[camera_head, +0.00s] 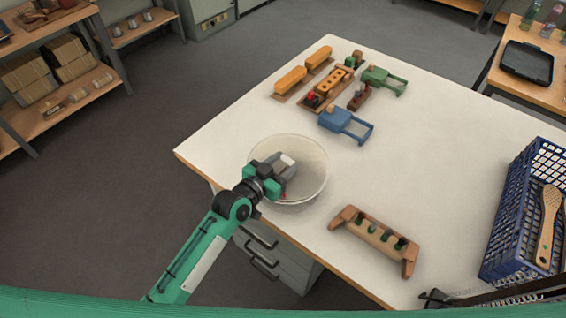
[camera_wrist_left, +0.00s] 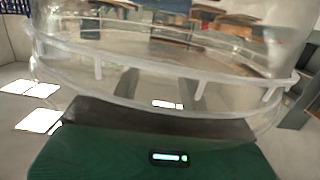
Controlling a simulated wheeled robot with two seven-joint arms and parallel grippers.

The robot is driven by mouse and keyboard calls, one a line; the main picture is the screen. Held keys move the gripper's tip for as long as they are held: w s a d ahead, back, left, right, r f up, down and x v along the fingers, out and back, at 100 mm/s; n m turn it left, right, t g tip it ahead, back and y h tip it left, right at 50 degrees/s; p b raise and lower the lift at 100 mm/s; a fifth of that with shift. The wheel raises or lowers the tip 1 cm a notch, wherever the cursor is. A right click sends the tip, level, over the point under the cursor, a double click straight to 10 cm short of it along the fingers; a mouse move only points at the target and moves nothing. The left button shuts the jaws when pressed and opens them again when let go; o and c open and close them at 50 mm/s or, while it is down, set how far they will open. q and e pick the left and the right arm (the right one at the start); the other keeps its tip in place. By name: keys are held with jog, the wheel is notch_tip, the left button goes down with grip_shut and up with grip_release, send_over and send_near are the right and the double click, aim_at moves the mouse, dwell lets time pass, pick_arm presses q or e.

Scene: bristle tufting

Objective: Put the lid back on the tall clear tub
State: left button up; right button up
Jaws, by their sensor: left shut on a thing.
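The clear tub (camera_head: 318,180) stands near the left edge of the white table in the head view. It is see-through, with a pale round rim. My left gripper (camera_head: 287,163) overlaps it from the left, and it is shut on the clear lid. In the left wrist view, the lid's clear rim (camera_wrist_left: 150,78) with short hanging tabs crosses just ahead of the gripper. The dark fingers show blurred through the clear plastic. The lid and tub are hard to tell apart, so whether they touch cannot be told. My right gripper is not in view.
A wooden rack (camera_head: 372,238) stands right of the tub near the front edge. A blue toy (camera_head: 344,124) and several other wooden toys lie behind it. A blue basket (camera_head: 515,225) stands at the right. The table's middle right is clear.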

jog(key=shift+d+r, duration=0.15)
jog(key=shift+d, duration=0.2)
pick_arm(q)
jog(key=shift+f, duration=0.15)
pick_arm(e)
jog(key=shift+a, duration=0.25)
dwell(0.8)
pick_arm(q)
jog(key=shift+p, duration=0.3)
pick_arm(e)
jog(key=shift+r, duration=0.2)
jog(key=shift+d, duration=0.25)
pick_arm(q)
jog(key=o, duration=1.5)
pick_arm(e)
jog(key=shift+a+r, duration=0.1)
